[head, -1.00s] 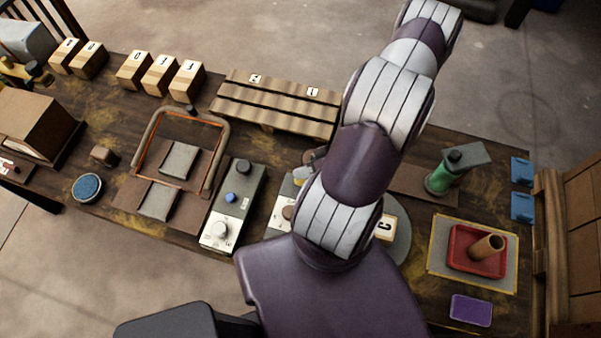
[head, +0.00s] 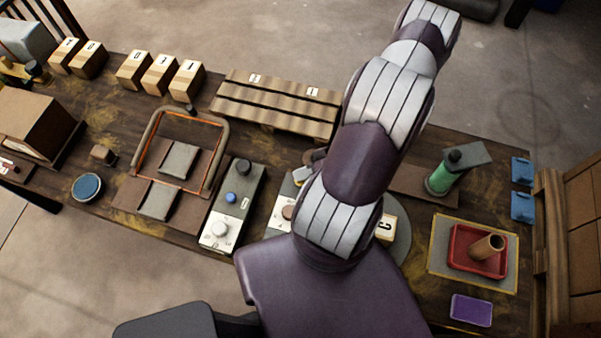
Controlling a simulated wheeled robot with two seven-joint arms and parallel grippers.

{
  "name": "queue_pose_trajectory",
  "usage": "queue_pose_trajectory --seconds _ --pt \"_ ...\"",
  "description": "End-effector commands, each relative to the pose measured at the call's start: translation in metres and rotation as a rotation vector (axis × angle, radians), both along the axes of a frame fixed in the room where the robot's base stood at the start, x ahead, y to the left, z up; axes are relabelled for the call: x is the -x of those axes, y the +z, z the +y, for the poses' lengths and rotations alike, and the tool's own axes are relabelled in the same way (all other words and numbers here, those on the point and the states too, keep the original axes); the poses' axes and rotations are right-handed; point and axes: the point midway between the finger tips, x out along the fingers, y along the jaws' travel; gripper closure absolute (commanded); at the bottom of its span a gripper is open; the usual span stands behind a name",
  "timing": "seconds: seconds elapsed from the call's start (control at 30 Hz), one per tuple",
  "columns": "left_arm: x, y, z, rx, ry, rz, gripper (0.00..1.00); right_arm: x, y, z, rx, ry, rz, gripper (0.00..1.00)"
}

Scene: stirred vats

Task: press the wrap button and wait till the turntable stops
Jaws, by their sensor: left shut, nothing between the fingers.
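The turntable (head: 402,241) is a grey disc, right of centre, largely hidden behind my own purple and white arm. A wooden block marked C (head: 386,229) sits on it, partly covered by the arm. Left of the arm, a pale panel (head: 275,222) with a round brownish button (head: 288,212) shows in part; I cannot read its label, so I cannot tell if this is the wrap button. My left gripper (head: 309,168) shows only as a small grey piece at the arm's left edge, above that panel; it is shut and empty. My right gripper is out of view.
A control box (head: 232,206) with a blue button and white dial stands left of the panel. A slatted wooden rack (head: 275,103) lies behind. A green bottle (head: 440,180) and a red tray (head: 463,263) with a brown cylinder are on the right.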

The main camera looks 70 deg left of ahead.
Motion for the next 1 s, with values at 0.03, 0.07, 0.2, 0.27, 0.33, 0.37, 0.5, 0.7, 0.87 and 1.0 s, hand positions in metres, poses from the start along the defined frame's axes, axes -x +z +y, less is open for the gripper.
queue_pose_trajectory --seconds 0.03,0.07,0.2,0.27,0.33,0.37,0.5,0.7,0.87,1.0 --pt "0.0 -0.0001 0.0001 0.0 0.0 0.0 1.0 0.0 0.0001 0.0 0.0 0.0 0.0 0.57" --pt "-0.0001 -0.0001 0.0 0.0 0.0 0.0 1.0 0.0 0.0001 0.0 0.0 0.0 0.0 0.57" --pt "0.0 0.0 0.0 -0.001 0.001 0.0 1.0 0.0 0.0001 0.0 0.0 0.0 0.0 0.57" --pt "0.0 -0.0001 0.0001 -0.001 0.001 0.0 1.0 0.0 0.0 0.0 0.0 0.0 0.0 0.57" --pt "0.0 -0.0006 0.0 -0.001 0.001 0.0 1.0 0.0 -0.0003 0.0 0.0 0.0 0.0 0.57" --pt "0.0 -0.0009 0.0001 -0.001 0.001 0.0 1.0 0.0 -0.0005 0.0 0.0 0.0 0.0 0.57" --pt "-0.0001 -0.0026 0.0 -0.001 0.001 0.0 1.0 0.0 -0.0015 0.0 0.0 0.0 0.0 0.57" --pt "0.0 -0.005 0.0001 -0.001 0.001 0.0 1.0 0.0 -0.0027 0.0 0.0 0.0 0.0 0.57" --pt "-0.0001 -0.0069 0.0 -0.001 0.001 0.0 1.0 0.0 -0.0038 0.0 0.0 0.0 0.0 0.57" --pt "0.0 -0.0086 0.0001 -0.001 0.001 0.0 1.0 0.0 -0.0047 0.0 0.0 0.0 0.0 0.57"
